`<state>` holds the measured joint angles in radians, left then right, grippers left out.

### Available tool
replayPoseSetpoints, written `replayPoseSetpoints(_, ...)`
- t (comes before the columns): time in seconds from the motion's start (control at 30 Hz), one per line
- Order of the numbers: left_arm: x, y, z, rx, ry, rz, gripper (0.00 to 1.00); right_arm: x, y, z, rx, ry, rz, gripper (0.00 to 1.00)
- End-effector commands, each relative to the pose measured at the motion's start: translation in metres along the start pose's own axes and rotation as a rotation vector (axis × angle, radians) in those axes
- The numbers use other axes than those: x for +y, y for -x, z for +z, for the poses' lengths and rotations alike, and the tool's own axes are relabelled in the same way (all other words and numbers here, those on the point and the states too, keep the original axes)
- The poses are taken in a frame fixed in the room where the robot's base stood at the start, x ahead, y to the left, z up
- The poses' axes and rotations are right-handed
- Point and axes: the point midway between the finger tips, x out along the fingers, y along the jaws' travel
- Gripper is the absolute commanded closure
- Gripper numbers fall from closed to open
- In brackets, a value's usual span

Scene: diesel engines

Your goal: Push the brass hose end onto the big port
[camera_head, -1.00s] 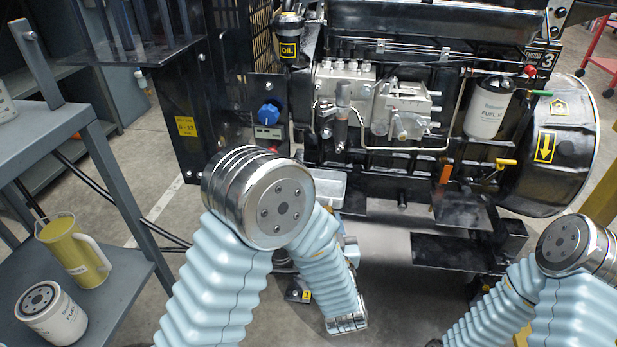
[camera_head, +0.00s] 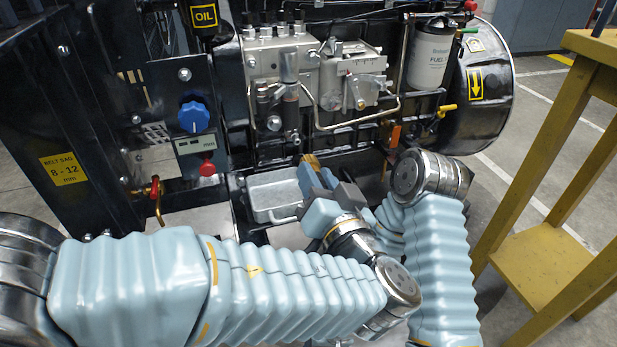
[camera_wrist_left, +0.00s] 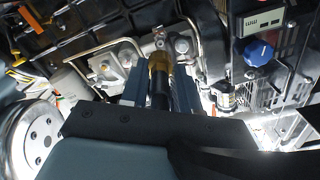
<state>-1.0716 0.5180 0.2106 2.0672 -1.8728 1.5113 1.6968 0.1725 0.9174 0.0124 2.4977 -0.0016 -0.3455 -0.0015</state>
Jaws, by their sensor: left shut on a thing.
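My left gripper (camera_head: 322,180) is in front of the engine, below the metal pump block (camera_head: 280,60), with its fingers pointing up and away. It is shut on the brass hose end (camera_head: 310,160), whose tip shows just past the fingers. In the left wrist view the brass hose end (camera_wrist_left: 160,62) sits between the two blue-grey fingers (camera_wrist_left: 158,88), with black hose behind it. Silver fittings (camera_wrist_left: 182,46) of the engine lie just beyond the brass. I cannot tell which is the big port, or whether the brass touches it. My right arm shows, but its gripper is hidden.
A grey metal box (camera_head: 272,196) is close left of my left gripper. A blue knob (camera_head: 193,117) and red button (camera_head: 207,168) are on the panel further left. A white fuel filter (camera_head: 430,55) and an orange handle (camera_head: 395,137) are to the right. A yellow stand (camera_head: 545,255) is at the far right.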

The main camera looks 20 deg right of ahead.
Motion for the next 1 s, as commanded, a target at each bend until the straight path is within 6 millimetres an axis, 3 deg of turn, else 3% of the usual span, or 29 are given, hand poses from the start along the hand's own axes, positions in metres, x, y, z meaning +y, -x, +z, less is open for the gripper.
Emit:
replayPoseSetpoints(0.77,-0.003,-0.062,-0.003,-0.002,0.000,-0.003,1.00,-0.015,0.051,-0.002,0.007,-0.001,0.008,0.57)
replayPoseSetpoints(1.0,-0.001,-0.062,0.001,-0.001,0.002,-0.003,1.00,-0.014,0.046,-0.002,0.007,-0.002,0.008,0.57)
